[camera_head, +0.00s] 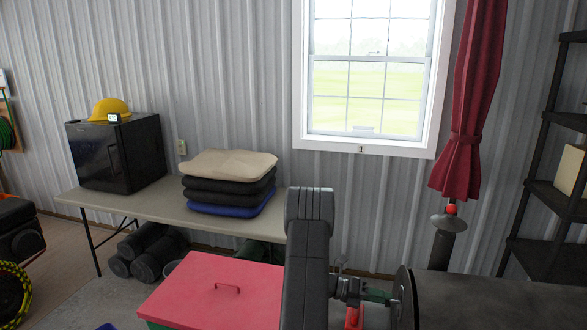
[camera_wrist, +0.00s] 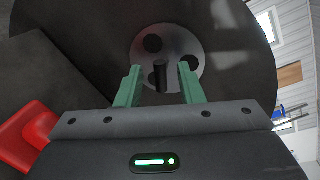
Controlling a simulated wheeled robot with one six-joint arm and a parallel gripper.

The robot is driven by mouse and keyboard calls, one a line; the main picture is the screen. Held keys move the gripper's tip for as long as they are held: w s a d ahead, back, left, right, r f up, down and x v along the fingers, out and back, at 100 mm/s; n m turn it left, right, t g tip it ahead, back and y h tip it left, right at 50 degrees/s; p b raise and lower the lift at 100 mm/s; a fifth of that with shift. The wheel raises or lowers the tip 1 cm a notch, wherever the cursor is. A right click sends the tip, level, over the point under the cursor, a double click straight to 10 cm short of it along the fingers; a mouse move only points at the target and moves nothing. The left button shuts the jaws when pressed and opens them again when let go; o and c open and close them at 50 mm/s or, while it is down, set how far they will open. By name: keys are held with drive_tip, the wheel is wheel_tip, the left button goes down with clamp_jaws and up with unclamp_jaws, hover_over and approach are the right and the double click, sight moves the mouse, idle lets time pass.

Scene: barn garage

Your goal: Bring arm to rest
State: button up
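My arm rises in the middle of the head view, and my gripper (camera_head: 378,297) points right from its lower end toward a dark round disc (camera_head: 406,305) seen nearly edge-on. In the wrist view my gripper (camera_wrist: 159,82) has its two green fingers spread apart, with nothing visibly clamped. A dark peg shows between them, at the middle of the disc's grey hub (camera_wrist: 190,62). Whether the peg reaches in between the fingertips or lies beyond them I cannot tell. The large dark disc (camera_wrist: 235,70) fills much of the wrist view.
A red object (camera_wrist: 28,125) shows at the left of the wrist view. A pale table (camera_head: 160,206) holds a black mini fridge (camera_head: 100,155), yellow hard hat (camera_head: 108,108) and stacked cushions (camera_head: 230,165). A red-lidded box (camera_head: 200,290) stands in front. Dark shelving (camera_head: 535,180) is right.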

idle(0.4)
drive_tip(key=b+v, duration=0.4)
drive_tip(key=v, duration=1)
drive_tip(key=s+d+f+m+t+h+b, duration=0.1)
drive_tip(key=s+d+f+m+h, duration=0.1)
drive_tip(key=d+m, duration=0.7)
drive_tip(key=shift+s+d+f+t+b, duration=0.25)
drive_tip(key=shift+s+d+b, duration=0.2)
drive_tip(key=shift+d, duration=1.75)
